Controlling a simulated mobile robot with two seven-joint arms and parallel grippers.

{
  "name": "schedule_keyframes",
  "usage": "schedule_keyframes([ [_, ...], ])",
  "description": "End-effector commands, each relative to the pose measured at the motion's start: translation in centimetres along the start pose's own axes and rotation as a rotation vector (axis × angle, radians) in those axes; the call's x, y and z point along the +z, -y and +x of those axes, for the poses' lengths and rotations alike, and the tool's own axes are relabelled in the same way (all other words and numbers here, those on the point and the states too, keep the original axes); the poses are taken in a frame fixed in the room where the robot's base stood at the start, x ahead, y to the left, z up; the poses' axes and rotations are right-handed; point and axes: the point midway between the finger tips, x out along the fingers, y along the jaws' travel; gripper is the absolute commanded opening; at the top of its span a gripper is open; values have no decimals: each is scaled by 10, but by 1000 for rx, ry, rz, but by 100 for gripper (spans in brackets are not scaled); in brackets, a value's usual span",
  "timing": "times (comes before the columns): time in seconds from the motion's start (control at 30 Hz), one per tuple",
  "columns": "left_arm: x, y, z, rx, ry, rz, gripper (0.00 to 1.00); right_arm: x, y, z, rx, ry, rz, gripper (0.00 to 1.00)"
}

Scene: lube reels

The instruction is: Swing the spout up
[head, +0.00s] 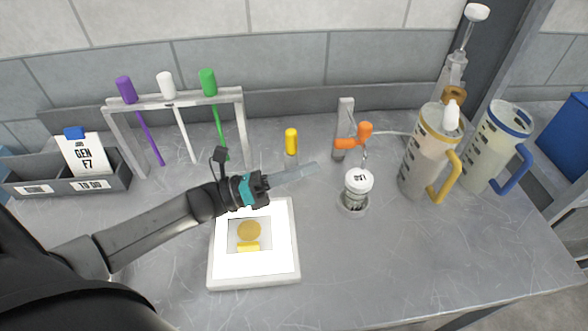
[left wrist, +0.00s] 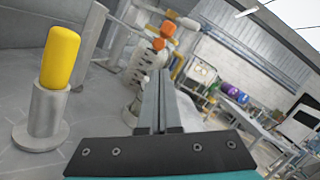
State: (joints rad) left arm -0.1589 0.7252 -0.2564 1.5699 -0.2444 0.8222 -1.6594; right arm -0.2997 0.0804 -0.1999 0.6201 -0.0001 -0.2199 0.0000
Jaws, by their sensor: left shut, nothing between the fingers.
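The spout (head: 347,143) is an orange arm on a short grey post (head: 344,118) at the back of the bench, with an upright orange knob (head: 366,130) at its right end. A thin piece hangs from that end towards the white lid of a jar (head: 357,190). Whether it touches the lid is unclear. My left gripper (head: 312,170) is shut and empty, pointing right, left of the jar and apart from the spout. In the left wrist view the shut fingers (left wrist: 158,85) point towards the orange parts (left wrist: 160,43), partly hiding what lies below. My right gripper is not in view.
A yellow-capped peg (head: 291,140) stands behind my left fingers. A white lit panel (head: 283,240) lies in front. A rack (head: 170,100) with purple, white and green handled rods stands at the back left. Two large jugs (head: 425,150) (head: 490,150) stand right. The front right bench is clear.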

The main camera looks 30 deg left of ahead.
Motion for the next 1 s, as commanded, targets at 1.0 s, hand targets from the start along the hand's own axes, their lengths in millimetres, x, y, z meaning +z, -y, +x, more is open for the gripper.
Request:
schedule_keyframes([
  [1.0, 2, 2, 58, 4, 0, -15, 0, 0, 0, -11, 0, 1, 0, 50],
])
